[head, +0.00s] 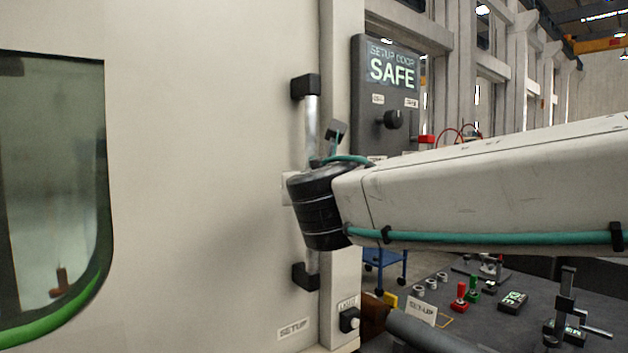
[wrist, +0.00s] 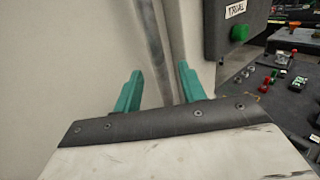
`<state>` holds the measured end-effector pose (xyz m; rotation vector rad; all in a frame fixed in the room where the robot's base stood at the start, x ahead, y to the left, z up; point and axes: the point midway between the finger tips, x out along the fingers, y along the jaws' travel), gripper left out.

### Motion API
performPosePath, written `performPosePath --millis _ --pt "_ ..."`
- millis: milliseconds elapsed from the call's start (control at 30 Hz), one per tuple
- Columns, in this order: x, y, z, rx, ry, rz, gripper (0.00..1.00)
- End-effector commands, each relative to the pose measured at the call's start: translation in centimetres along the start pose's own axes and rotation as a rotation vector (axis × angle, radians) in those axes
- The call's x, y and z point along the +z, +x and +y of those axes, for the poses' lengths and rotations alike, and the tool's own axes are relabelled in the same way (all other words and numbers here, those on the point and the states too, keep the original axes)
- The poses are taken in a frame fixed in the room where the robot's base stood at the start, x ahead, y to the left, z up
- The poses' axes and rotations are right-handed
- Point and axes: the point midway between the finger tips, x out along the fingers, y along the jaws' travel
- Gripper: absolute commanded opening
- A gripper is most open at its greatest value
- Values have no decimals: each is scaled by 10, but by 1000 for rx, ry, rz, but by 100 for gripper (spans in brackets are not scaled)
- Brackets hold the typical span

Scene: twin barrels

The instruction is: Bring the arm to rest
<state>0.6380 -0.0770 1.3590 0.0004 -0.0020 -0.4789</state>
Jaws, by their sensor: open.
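My arm (head: 480,185) reaches in from the right in the head view. Its black wrist joint (head: 320,208) is in front of the middle of a silver door handle (head: 312,120) with black brackets, on a pale machine door (head: 210,150). The wrist hides part of the handle, and the fingers cannot be made out there. In the wrist view my gripper (wrist: 160,72) has its two green fingers apart. A grey vertical bar or seam (wrist: 152,40) shows beyond the gap between them. I see nothing held; contact with the handle cannot be told.
A dark control panel (head: 362,75) reading "SETUP DOOR SAFE" stands right of the door; its green button (wrist: 240,33) shows in the wrist view. A dark bench (head: 470,325) with red and green pieces lies below my arm. A door window (head: 50,190) is at left.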

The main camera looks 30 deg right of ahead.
Motion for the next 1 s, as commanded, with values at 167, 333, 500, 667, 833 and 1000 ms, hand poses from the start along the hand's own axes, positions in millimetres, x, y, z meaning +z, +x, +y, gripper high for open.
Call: performPosePath --millis 167,333,500,667,833,1000 --pt "0 -2 0 -1 0 1 41" --pt "0 -2 0 -1 0 0 41" --pt "0 -2 0 -1 0 0 41" --pt "0 -2 -2 -9 57 -1 41" --pt "-34 -6 -26 -149 442 106 41" --pt "-102 -33 -63 -454 970 259 41"
